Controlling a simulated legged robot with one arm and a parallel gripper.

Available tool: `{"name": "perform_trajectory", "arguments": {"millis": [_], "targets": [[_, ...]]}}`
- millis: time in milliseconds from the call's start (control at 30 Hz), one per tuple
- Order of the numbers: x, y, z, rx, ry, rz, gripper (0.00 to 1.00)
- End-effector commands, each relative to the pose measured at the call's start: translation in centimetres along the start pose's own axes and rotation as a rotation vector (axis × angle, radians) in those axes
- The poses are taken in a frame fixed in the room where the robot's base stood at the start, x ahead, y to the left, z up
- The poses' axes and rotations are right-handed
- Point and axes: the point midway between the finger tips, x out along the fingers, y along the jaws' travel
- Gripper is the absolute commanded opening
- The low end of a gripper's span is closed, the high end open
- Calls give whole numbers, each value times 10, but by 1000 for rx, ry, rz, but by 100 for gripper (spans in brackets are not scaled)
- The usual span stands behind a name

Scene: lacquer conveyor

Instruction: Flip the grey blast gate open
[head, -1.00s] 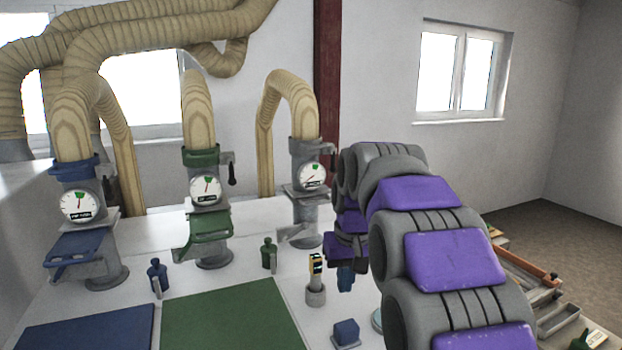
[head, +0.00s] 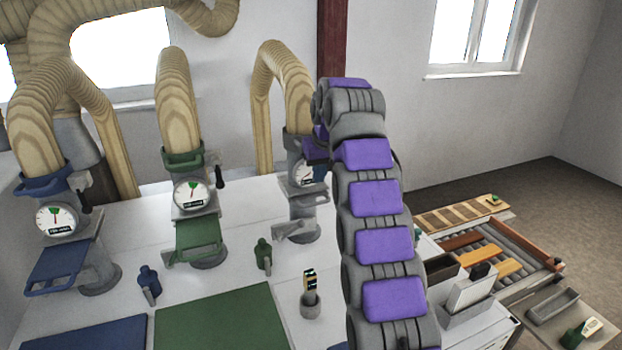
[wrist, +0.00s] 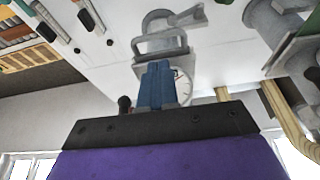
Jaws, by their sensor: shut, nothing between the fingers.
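The grey blast gate (head: 303,225) stands at the back right of the white bench, under a ribbed tan hose. Its grey looped flap slopes out in front, and its dial is partly covered by my arm. In the wrist view, the gate's grey looped frame (wrist: 160,47) is just beyond my fingertips, with the white dial (wrist: 184,88) partly behind them. My gripper (wrist: 158,66) has its blue fingers together and empty. In the head view the gripper (head: 320,172) is mostly hidden beside the dial. I cannot tell whether the fingers touch the gate.
A green gate (head: 200,240) and a blue gate (head: 65,265) stand to the left. A roller conveyor (head: 505,250) with wooden slats lies at right.

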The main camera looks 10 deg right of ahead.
Motion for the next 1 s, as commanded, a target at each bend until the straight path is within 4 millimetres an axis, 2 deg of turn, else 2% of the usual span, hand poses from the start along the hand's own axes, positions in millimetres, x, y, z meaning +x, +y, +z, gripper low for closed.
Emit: {"name": "perform_trajectory", "arguments": {"millis": [200, 567, 667, 800, 1000], "targets": [[-3, -1, -8, -8, 9, 3, 0], [1, 2, -7, -6, 9, 1, 0], [8, 3, -6, -6, 8, 0, 0], [29, 4, -6, -6, 8, 0, 0], [46, 2, -5, -6, 8, 1, 0]]}}
